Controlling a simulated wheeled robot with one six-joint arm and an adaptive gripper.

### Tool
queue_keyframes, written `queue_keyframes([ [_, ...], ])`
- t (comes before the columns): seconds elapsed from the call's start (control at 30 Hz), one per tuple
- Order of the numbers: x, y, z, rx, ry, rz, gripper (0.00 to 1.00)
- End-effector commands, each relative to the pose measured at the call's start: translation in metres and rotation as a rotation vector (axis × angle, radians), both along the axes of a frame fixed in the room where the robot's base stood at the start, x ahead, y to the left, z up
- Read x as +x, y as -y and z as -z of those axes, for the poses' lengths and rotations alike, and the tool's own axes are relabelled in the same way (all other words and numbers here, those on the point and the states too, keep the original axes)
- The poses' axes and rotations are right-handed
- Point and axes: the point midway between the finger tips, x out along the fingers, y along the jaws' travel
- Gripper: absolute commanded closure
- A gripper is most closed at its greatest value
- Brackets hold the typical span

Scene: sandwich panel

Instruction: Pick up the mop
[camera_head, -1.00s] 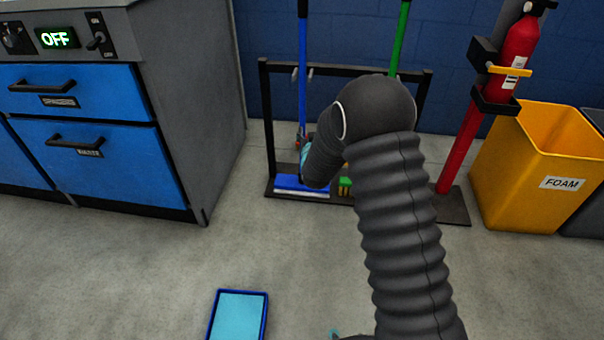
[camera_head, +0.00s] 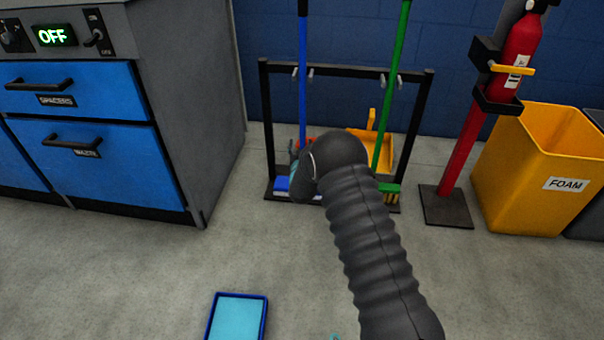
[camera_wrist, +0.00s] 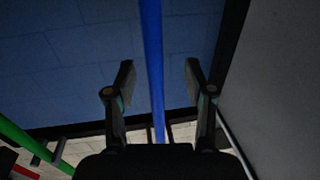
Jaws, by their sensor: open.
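The mop has a blue handle (camera_head: 302,70) standing upright in a black rack, with a blue and white head (camera_head: 282,187) at the floor. My arm hides part of its lower end. In the wrist view the blue handle (camera_wrist: 151,50) runs between the two fingers of my gripper (camera_wrist: 160,78). The gripper is open, with a gap visible on both sides of the handle. In the head view the gripper is mostly hidden behind my arm.
The black rack (camera_head: 345,70) also holds a green-handled broom (camera_head: 393,80) and a yellow dustpan (camera_head: 375,143). A grey cabinet (camera_head: 195,100) with blue drawers stands left. A fire extinguisher (camera_head: 519,55) and yellow FOAM bin (camera_head: 530,165) stand right. A blue tray (camera_head: 237,318) lies in front.

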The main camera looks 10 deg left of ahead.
Motion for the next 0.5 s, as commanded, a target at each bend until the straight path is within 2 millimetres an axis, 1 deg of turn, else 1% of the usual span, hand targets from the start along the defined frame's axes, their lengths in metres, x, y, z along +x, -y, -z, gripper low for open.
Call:
queue_keyframes([
  [0.03,0.004,0.000,0.000,0.000,0.000,0.000,0.46],
  [0.27,0.017,0.001,-0.002,0.000,0.000,0.001,0.46],
  [0.43,0.041,0.004,-0.007,-0.001,0.002,0.001,0.46],
  [0.5,0.049,0.002,-0.007,0.000,0.001,0.000,0.46],
])
